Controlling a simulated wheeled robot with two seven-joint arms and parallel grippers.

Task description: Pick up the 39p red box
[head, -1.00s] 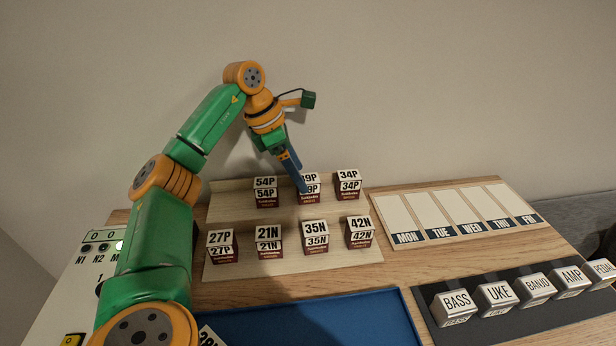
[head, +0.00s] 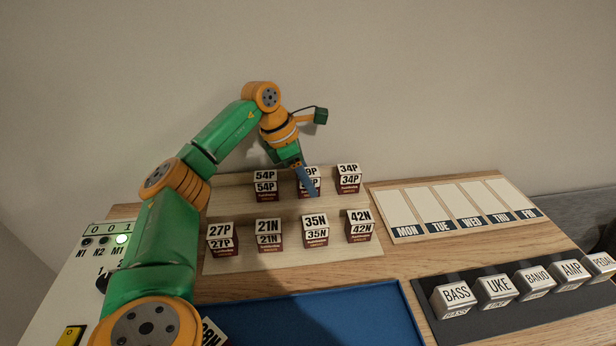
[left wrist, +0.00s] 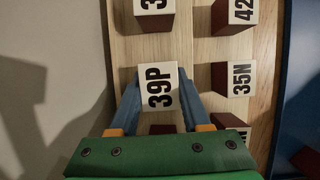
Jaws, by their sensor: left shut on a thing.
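The 39P red box (left wrist: 159,88), white-topped with a dark red body, is between the fingers of my left gripper (left wrist: 158,100) in the left wrist view. In the head view the 39P box (head: 309,186) is in the back row of the wooden rack, partly hidden behind the fingers of my left gripper (head: 311,192). The fingers are shut on the box's two sides. I cannot tell whether the box is lifted off the rack. My right gripper is not in view.
The 54P box (head: 265,187) and 34P box (head: 348,185) flank it on the rack (head: 225,203). Boxes 27P, 21N, 35N (head: 316,232) and 42N fill the front row. A blue mat (head: 330,318), a day board (head: 445,210) and instrument-labelled blocks (head: 497,291) lie nearer and right.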

